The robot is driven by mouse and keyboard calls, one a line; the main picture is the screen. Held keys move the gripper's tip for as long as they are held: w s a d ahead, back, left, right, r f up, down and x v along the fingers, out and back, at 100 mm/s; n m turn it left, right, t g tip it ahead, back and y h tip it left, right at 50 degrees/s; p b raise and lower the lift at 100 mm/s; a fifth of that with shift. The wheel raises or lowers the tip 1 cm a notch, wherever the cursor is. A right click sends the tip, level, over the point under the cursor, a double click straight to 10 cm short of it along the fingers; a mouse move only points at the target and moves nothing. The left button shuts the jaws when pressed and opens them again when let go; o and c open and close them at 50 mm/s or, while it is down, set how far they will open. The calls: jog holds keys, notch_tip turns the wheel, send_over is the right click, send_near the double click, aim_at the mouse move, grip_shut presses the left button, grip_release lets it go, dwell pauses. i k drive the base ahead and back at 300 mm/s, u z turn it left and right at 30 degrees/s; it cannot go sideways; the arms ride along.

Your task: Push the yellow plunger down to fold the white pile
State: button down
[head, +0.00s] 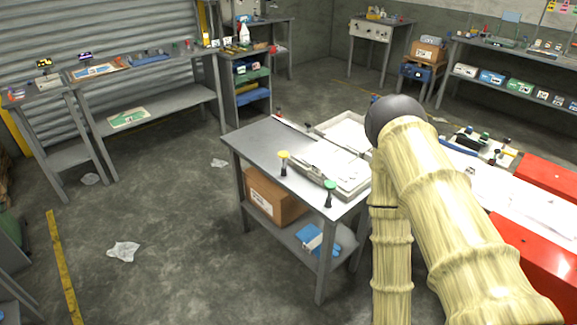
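The yellow plunger (283,157) is a small yellow knob on a thin stem. It stands upright at the left front side of a flat white and grey device on the metal table (262,137). A whitish flat layer (325,155) lies on this device and may be the white pile; it is too small to tell whether any of it is folded. My arm, in a pale yellow ribbed cover, rises at the right of the device and bends at a dark grey joint. My gripper is not visible.
A green-topped plunger (329,188) stands at the device's front right corner. A white tray (343,130) lies behind it. A cardboard box (272,198) and a blue item (315,238) sit on the lower shelf. Red machinery (535,255) is at right. The floor at left is mostly open.

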aim_at(283, 154)
jog(key=k, duration=0.6)
jog(key=u, duration=0.55)
jog(key=i, duration=1.45)
jog(key=z, duration=0.25)
